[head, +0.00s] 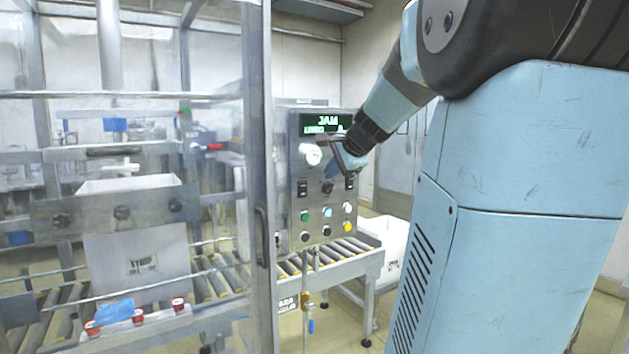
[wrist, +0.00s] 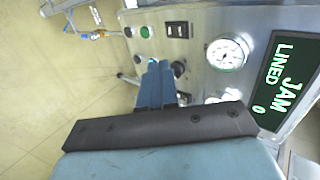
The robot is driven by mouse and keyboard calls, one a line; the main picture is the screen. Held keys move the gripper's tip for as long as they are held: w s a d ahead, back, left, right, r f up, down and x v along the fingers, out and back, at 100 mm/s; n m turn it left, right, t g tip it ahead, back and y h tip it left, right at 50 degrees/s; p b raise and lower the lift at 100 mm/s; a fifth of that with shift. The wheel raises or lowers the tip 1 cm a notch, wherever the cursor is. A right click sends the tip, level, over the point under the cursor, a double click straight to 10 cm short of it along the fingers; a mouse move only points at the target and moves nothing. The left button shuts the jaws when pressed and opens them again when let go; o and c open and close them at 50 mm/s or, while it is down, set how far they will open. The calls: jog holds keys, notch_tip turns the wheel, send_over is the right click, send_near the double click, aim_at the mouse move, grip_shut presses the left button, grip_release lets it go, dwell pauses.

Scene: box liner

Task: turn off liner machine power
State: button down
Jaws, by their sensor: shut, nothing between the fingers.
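The steel control panel (head: 315,200) of the liner machine faces me, with a green-lit display (head: 326,123) reading "JAM" and "LINED". Below it are a round gauge (head: 312,155), a black switch (head: 302,188), a black knob (head: 327,188) and another black switch (head: 350,184). I cannot tell which control is the power. My gripper (head: 331,172) is shut and empty in front of the panel, just above the knob. In the wrist view its blue fingers (wrist: 155,68) point at the panel beside the knob (wrist: 179,68) and hide some controls. Whether they touch is unclear.
Rows of buttons, including green (head: 304,216) and yellow (head: 348,227), sit lower on the panel. A guarded frame with a clear door and handle (head: 262,237) stands left, a white box (head: 140,240) inside. A roller conveyor (head: 335,262) runs below. Open floor lies front right.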

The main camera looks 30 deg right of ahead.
aim_at(303, 187)
jog(key=shift+w+r+x, duration=0.3)
jog(key=shift+r+x, duration=0.05)
jog(key=shift+x, duration=1.75)
jog(key=shift+w+r+x, duration=0.3)
jog(key=shift+r+x, duration=0.1)
jog(key=shift+x, duration=1.7)
jog(key=shift+w+r+x, duration=0.3)
jog(key=shift+r+x, duration=0.05)
jog(key=shift+x, duration=1.7)
jog(key=shift+w, duration=0.1)
jog(key=shift+w+r, duration=0.15)
jog(key=shift+w, duration=0.05)
jog(key=shift+r, duration=0.1)
jog(key=shift+r, duration=0.7)
jog(key=shift+s, duration=0.1)
